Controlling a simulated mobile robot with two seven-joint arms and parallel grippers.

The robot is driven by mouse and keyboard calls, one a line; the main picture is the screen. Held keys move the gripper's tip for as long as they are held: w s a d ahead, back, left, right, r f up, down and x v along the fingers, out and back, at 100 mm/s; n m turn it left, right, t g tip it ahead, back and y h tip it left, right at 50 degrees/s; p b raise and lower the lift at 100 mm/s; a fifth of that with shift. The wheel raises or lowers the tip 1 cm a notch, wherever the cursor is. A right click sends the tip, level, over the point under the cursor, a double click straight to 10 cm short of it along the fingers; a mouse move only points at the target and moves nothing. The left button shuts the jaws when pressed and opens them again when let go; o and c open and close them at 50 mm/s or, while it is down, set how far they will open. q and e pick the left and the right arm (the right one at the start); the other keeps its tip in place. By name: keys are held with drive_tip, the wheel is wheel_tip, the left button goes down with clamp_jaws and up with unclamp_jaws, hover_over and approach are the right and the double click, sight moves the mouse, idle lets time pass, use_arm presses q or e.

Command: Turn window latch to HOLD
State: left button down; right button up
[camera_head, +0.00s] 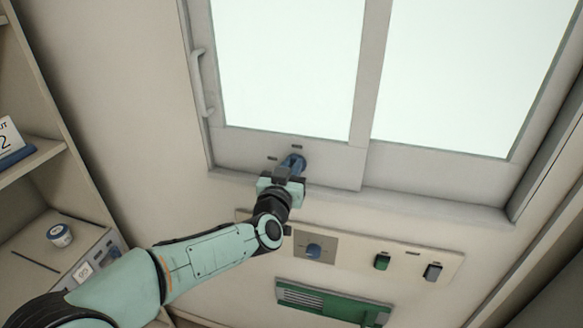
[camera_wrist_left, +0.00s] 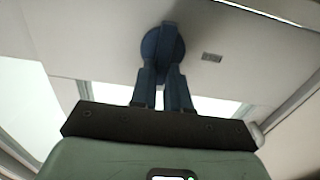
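The window latch (camera_head: 298,160) is a blue round knob with a raised bar, on the lower rail of the left window sash. It also shows in the left wrist view (camera_wrist_left: 163,38), where its bar runs nearly up and down the picture. My left gripper (camera_head: 293,168) is at the latch. In the left wrist view its two dark blue fingers (camera_wrist_left: 163,78) close in on both sides of the bar and seem to touch it. The fingers hide part of the knob. My right gripper is not in view.
Small dark label plates sit above (camera_head: 297,147) and left (camera_head: 272,158) of the latch. A pale handle (camera_head: 202,83) is on the window's left frame. Below are a panel with a blue knob (camera_head: 314,250) and switches, and a green unit (camera_head: 330,304). Shelves (camera_head: 35,165) stand left.

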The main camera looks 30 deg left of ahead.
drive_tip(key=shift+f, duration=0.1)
use_arm(q)
drive_tip(key=shift+s+a+f+n+b, duration=0.1)
drive_tip(key=shift+a+f+n+b, duration=0.2)
drive_tip(key=shift+n+b, duration=2.05)
drive_tip(key=shift+s+a+f+n+b, duration=0.2)
drive_tip(key=shift+n+b, duration=1)
drive_tip(key=shift+n, duration=2.4)
drive_tip(key=shift+w+a+f+n+b, duration=0.1)
drive_tip(key=shift+a+f+n+b, duration=0.25)
drive_tip(key=shift+n+b, duration=2)
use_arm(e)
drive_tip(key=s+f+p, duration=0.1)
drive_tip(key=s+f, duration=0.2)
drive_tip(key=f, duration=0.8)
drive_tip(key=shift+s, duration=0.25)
use_arm(q)
drive_tip(key=shift+n, duration=0.9)
drive_tip(key=c, duration=1.1)
unclamp_jaws()
drive_tip(key=v, duration=1.3)
drive_tip(key=shift+s, duration=0.15)
